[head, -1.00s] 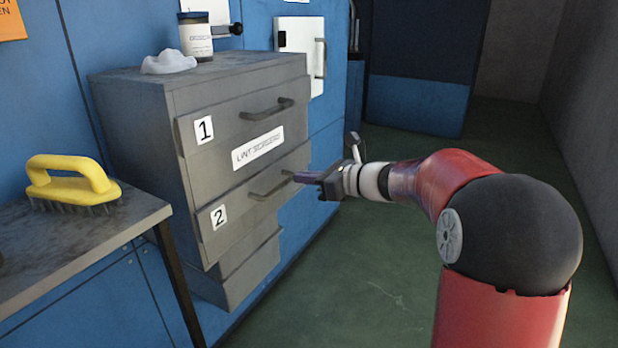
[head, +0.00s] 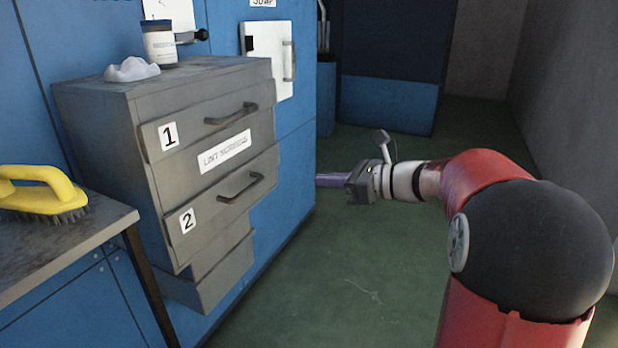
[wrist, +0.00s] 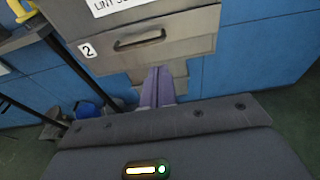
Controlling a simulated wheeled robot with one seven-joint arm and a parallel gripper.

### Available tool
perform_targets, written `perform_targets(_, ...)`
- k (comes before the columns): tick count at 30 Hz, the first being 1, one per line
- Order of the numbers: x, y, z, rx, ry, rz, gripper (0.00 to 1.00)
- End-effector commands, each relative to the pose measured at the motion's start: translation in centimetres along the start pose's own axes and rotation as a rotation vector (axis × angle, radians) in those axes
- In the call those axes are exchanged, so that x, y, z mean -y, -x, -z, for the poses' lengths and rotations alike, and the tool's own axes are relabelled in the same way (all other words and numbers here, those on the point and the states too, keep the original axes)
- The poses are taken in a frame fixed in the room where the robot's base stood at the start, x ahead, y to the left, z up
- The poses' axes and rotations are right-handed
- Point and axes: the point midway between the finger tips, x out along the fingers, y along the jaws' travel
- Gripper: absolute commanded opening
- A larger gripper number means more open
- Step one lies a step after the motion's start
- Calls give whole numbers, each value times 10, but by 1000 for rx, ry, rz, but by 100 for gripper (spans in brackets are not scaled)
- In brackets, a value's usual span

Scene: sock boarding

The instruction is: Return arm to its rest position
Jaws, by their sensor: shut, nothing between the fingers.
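My gripper (head: 322,181) is at the end of my red and white arm, in the middle of the head view. Its purple fingers are shut with nothing between them. It is held in the air to the right of the grey drawer cabinet (head: 110,150), clear of the handle of drawer 2 (head: 240,190). In the wrist view the shut fingers (wrist: 158,78) point towards the cabinet front, below the drawer 2 handle (wrist: 140,39).
A yellow-handled brush (head: 38,190) lies on the bench (head: 60,245) at left. A jar (head: 160,43) and a white lump (head: 132,69) stand on the cabinet. A blue wall (head: 295,140) is behind. The green floor (head: 350,270) is open around my arm.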

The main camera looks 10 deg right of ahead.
Motion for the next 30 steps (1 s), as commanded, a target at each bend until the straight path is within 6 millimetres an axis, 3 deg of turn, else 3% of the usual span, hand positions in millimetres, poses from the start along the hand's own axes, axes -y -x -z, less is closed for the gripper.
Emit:
perform_targets(4, -30, 1, 3, -79, 118, -41, 0)
perform_targets(8, -94, 5, 20, -268, 434, -149, 0)
perform_targets(12, -166, 31, 55, -506, 910, -336, 0)
perform_targets(16, -210, 68, 89, -695, 1366, -543, 0)
perform_targets(21, -234, 114, 120, -875, 1858, -804, 0)
perform_targets(24, -238, 131, 128, -939, 2039, -917, 0)
perform_targets(30, -239, 143, 134, -986, 2166, -1008, 0)
